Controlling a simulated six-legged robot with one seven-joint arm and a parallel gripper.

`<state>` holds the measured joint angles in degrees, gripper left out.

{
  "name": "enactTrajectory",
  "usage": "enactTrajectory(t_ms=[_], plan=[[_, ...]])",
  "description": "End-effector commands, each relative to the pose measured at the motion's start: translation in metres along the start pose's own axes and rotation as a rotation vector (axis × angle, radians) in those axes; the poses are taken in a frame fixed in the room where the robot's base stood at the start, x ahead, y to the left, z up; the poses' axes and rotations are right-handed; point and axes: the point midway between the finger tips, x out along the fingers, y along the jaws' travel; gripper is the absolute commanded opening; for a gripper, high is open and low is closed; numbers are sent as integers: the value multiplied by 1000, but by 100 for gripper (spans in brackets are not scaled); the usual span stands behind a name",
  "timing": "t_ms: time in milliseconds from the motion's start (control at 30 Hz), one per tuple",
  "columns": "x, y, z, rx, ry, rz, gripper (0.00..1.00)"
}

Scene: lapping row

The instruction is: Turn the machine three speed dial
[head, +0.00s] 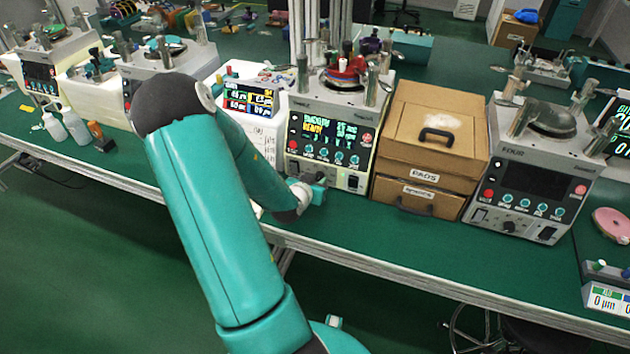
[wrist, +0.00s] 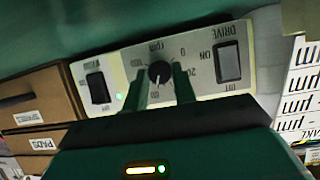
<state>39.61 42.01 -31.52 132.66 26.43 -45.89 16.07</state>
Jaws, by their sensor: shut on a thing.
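In the head view my gripper (head: 318,188) is at the machine's lower front, and the dial is hidden there by my gripper.
A DRIVE switch (wrist: 229,62) and another rocker switch (wrist: 97,87) flank the dial. Cardboard boxes (head: 432,130) stand right of the machine, then machine four (head: 520,185). A white display box (head: 250,105) stands left. The green bench front (head: 400,235) is clear.

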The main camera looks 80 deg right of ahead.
Motion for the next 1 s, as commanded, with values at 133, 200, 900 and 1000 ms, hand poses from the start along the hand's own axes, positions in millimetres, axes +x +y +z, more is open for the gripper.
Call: enactTrajectory(t_ms=[133, 200, 900, 1000], plan=[[0, 1, 0, 38, -2, -16, 4], [0, 1, 0, 47, -2, -20, 4], [0, 1, 0, 54, -2, -24, 48], [0, 1, 0, 53, -2, -24, 48]])
